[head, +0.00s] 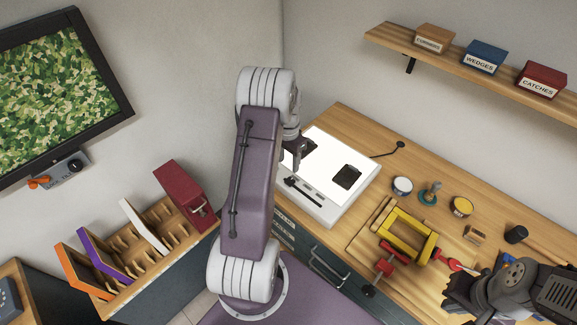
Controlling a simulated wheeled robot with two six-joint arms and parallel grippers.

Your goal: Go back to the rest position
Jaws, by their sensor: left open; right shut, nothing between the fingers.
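My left arm rises through the middle of the head view and bends over at the top. Its dark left gripper (299,150) hangs over the left edge of a bright white light box (328,150) on the wooden bench. It is open, with nothing seen in it; its fingertips are small and partly hidden. My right gripper (456,292) is at the lower right, above the front part of the bench, dark and partly hidden by its own wrist. It is shut and empty, close to a red-handled tool (452,265).
On the light box lie a dark square piece (347,177) and a thin dark tool (303,190). A yellow frame clamp (407,236), small tins (402,186) and a black cup (516,234) crowd the bench. A slotted rack (142,255) stands left; a shelf (400,40) holds labelled boxes.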

